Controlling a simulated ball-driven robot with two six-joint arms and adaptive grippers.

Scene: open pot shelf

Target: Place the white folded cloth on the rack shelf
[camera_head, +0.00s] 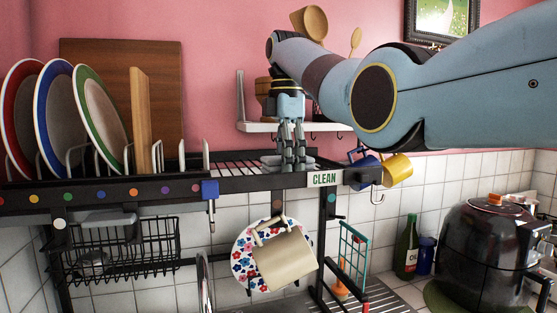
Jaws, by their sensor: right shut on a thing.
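My right gripper (291,163) reaches down from my arm at the upper right, its fingers pointing at the top shelf of the black rack (240,183). It is shut on a small, flat, pale grey-white thing, which looks like the folded cloth (270,160). The fingers hide most of it. It is at the right part of the wire shelf, just behind the CLEAN label (324,179); I cannot tell whether it touches the wires. My left gripper is not in view.
Several plates (103,95) and a wooden board (140,120) stand at the rack's left. A blue mug and a yellow mug (397,169) hang at its right end. A beige mug (285,262) hangs below. A white wall shelf (258,127) is behind the gripper. Wire shelf left of the gripper is bare.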

